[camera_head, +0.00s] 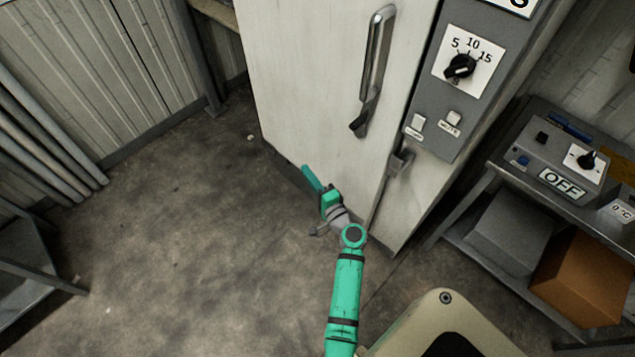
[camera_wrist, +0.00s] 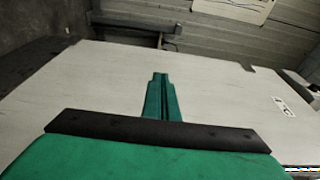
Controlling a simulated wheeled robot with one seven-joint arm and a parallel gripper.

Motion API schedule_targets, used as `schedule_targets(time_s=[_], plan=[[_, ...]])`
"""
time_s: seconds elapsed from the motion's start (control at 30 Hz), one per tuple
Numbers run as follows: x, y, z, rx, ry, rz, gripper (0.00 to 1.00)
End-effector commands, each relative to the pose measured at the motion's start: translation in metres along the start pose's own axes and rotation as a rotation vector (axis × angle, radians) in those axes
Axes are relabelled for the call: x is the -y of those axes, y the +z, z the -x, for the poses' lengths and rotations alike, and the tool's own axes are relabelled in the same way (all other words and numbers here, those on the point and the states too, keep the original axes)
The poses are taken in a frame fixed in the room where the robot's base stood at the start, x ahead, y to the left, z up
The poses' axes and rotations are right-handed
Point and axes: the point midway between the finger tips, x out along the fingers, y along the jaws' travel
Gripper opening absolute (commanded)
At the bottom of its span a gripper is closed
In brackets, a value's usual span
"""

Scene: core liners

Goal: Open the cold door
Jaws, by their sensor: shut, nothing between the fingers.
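The cold door (camera_head: 305,75) is a tall off-white panel at the top middle of the head view. It looks shut against the cabinet. Its long metal handle (camera_head: 376,65) stands upright near the door's right edge, with a dark lower end. My gripper (camera_head: 307,172) is low in front of the door's bottom part, below and left of the handle and apart from it. In the wrist view the two green fingers (camera_wrist: 160,80) are together and empty, with a broad pale surface behind them. I cannot tell whether the fingertips touch that surface.
Right of the door is a grey control panel (camera_head: 470,85) with a dial. A metal bench (camera_head: 490,185) with an OFF box and an orange-brown box (camera_head: 580,280) stands at right. Pipes (camera_head: 45,140) and a metal stand (camera_head: 30,270) are at left. The floor (camera_head: 190,240) between is clear.

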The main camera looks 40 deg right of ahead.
Motion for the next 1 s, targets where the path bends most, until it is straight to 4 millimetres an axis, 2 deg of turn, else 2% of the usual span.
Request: schedule_targets(time_s=[0.03, 0.1, 0.3, 1.0], plan=[[-0.002, 0.010, 0.000, 0.003, 0.003, -0.002, 0.00], [-0.002, 0.017, -0.002, 0.002, 0.002, -0.002, 0.00], [-0.002, 0.029, -0.005, 0.001, 0.002, -0.002, 0.00], [-0.002, 0.030, -0.005, 0.000, 0.002, -0.002, 0.00]])
